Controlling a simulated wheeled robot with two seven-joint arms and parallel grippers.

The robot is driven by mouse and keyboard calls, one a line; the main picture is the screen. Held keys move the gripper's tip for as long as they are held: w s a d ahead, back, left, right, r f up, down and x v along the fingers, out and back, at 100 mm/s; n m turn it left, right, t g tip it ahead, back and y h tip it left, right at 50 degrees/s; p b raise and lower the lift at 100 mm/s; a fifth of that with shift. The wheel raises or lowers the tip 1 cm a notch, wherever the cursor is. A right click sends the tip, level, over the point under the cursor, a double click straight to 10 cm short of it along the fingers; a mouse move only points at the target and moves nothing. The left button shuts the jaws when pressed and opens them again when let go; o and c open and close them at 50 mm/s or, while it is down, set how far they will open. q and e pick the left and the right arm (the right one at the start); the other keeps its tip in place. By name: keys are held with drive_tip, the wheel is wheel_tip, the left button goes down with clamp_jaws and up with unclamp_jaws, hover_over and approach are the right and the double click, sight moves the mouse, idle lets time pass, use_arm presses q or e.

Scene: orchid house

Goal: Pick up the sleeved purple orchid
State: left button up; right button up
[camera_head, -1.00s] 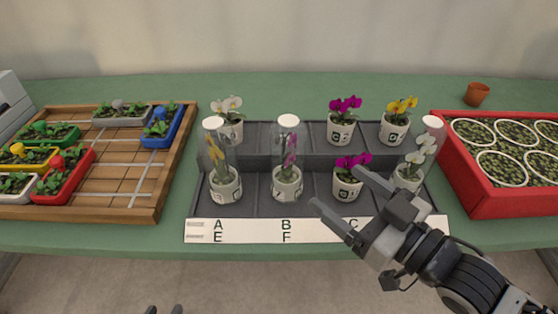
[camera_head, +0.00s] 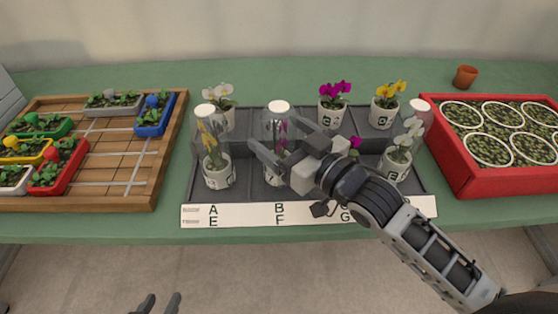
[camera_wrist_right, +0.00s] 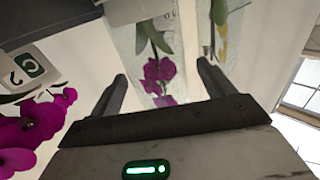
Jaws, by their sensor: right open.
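The sleeved purple orchid (camera_head: 278,108) stands upright in a clear sleeve in the front row above label B. Its white pot is partly behind my right gripper (camera_head: 273,132). In the right wrist view, the sleeve with purple flowers (camera_wrist_right: 158,72) shows between the two spread fingers (camera_wrist_right: 161,72); contact cannot be told. My left gripper (camera_head: 161,302) shows only its fingertips at the bottom edge, apart and empty.
A sleeved yellow orchid (camera_head: 217,170) stands left of it and a sleeved white one (camera_head: 398,160) to the right. An unsleeved purple orchid (camera_wrist_right: 20,135) is close beside my right gripper. Behind are several unsleeved orchids. A wooden grid tray (camera_head: 120,190) and red crate (camera_head: 490,183) flank the stand.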

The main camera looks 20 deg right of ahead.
drive_tip(key=shift+x, duration=1.5)
drive_tip(key=c, duration=1.2)
drive_tip(key=shift+c, duration=1.3)
drive_tip(key=shift+r, duration=0.15)
